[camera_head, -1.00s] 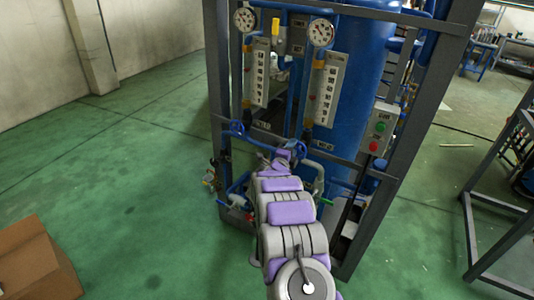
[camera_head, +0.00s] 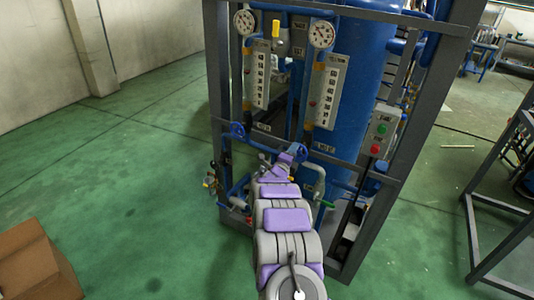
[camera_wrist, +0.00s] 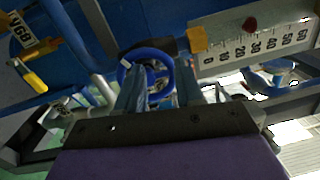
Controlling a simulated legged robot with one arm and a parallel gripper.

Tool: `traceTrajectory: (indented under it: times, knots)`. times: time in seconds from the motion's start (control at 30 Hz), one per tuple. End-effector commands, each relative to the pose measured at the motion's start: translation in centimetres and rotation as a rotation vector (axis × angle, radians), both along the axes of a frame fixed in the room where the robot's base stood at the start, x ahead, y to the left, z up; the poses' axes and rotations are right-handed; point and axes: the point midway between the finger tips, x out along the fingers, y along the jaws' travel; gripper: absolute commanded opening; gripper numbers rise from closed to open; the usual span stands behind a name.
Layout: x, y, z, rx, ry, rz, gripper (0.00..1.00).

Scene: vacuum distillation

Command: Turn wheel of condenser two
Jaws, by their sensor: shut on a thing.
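In the head view, two blue handwheels sit on the lower crossbar of the frame, a left one (camera_head: 237,130) and a right one (camera_head: 301,150). My gripper (camera_head: 293,156) is at the right wheel, and its fingers are too small to make out there. In the wrist view, a blue wheel (camera_wrist: 165,60) with an open ring lies between my gripper's two fingers (camera_wrist: 158,92), which are shut on it. The fingers hide the lower part of its rim. I cannot read the labels near the wheels.
A dark metal frame (camera_head: 398,150) surrounds the blue tank (camera_head: 355,90). Two gauges, scale plates and a button box (camera_head: 381,130) are above and right of the wheels. Pipes run below. A cardboard box (camera_head: 35,265) stands lower left; green floor is clear at left.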

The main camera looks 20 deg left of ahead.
Motion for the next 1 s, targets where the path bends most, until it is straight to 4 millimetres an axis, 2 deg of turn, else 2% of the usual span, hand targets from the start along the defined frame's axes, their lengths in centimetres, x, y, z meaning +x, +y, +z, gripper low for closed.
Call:
traceTrajectory:
  times: [0.03, 0.73, 1.0]
  knots:
    - [0.7, 0.8, 2.9, 0.011, -0.054, 0.02, 0.32]
    - [1.0, 0.1, 2.2, 0.006, -0.043, 0.017, 0.99]
    - [1.0, 0.0, 1.7, 0.001, -0.034, 0.018, 1.0]
